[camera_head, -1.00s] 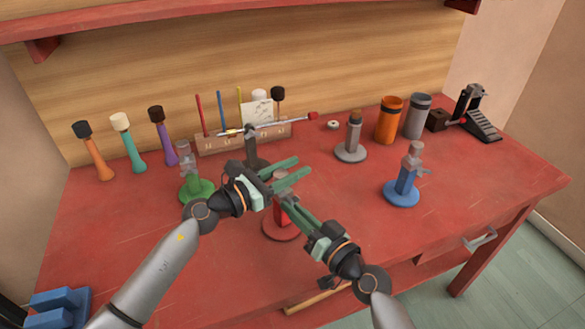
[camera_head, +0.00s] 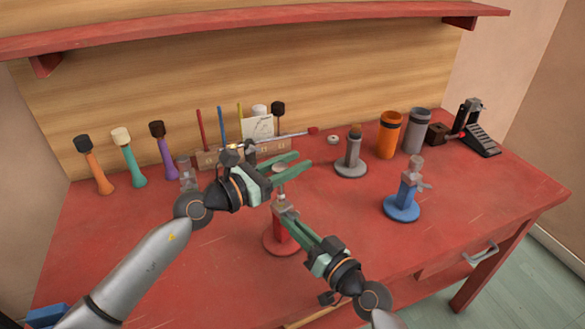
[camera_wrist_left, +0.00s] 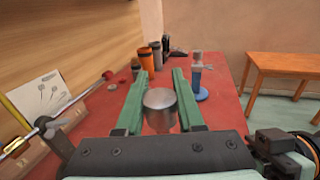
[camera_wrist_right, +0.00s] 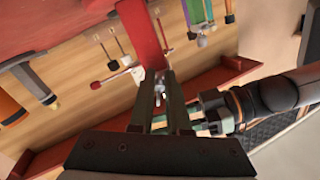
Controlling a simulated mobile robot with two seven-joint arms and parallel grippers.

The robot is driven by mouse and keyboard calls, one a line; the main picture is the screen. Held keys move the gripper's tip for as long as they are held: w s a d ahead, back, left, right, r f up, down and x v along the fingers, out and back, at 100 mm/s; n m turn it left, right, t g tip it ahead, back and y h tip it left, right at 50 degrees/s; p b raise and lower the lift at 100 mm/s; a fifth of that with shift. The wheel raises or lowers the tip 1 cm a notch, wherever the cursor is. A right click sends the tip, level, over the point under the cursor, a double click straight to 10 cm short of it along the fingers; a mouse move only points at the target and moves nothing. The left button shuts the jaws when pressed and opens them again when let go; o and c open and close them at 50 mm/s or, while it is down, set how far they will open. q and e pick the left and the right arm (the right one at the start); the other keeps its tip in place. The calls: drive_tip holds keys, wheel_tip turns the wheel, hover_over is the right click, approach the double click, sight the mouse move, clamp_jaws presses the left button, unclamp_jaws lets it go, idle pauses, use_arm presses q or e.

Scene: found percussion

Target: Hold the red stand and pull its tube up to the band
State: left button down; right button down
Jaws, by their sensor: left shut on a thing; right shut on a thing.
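The red stand (camera_head: 281,238) stands on its round base at the middle of the table. My right gripper (camera_head: 285,212) is shut on its upright from the near right; the red upright (camera_wrist_right: 151,40) shows between the fingers in the right wrist view. The stand's grey tube (camera_head: 281,189) rises above the upright. My left gripper (camera_head: 296,163) is higher, shut on the tube near its top. In the left wrist view the tube's round silver end (camera_wrist_left: 160,104) sits between the green fingers. I cannot make out the band on the tube.
A blue stand (camera_head: 402,207) is to the right and a grey stand (camera_head: 351,165) behind. A wooden rack (camera_head: 215,158) with sticks is at the back, a long red-tipped rod (camera_head: 290,136) above it. Coloured mallets (camera_head: 133,167) stand at back left.

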use_arm(q)
drive_tip(key=c, duration=0.5)
unclamp_jaws()
drive_tip(key=v, duration=1.2)
use_arm(e)
drive_tip(key=c, duration=0.8)
unclamp_jaws()
use_arm(q)
drive_tip(key=shift+r, duration=0.1)
